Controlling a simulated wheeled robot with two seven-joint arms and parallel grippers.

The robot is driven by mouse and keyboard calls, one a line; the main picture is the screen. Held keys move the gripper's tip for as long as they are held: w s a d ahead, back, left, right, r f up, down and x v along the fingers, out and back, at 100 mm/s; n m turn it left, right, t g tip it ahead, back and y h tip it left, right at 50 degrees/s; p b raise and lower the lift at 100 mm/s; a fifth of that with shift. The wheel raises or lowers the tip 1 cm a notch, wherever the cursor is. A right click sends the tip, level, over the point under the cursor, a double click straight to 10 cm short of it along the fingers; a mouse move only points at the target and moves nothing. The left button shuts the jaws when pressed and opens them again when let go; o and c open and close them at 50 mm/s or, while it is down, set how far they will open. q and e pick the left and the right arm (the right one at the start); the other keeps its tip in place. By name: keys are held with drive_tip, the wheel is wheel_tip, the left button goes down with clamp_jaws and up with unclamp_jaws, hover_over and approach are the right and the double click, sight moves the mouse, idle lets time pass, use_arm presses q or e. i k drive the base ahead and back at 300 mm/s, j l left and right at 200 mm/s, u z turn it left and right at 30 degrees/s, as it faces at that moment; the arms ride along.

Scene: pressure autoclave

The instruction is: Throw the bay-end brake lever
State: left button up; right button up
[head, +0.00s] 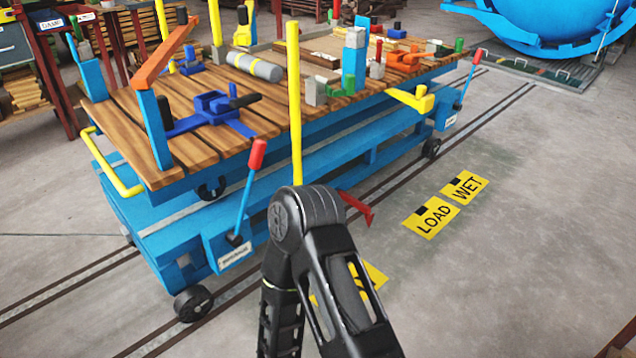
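A blue trolley (190,225) with a wooden plank deck stands on floor rails. Two levers with red grips show on it. The nearer lever (247,195) rises from a blue box with a small white label at the trolley's near left end, leaning slightly right at the top. The farther lever (467,82) is at the right end, toward the blue round vessel, also leaning right. The labels are too small to read, so I cannot tell which lever is called bay-end. A black arm of mine fills the lower middle; neither gripper shows.
Yellow floor plates read LOAD (431,216) and WET (465,187); another is partly hidden behind my arm. A yellow post (294,100) stands at the trolley's near side. A blue round vessel (550,25) is at upper right. Floor at right is clear.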

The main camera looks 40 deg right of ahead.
sight(233, 237)
drive_tip(key=z, duration=1.2)
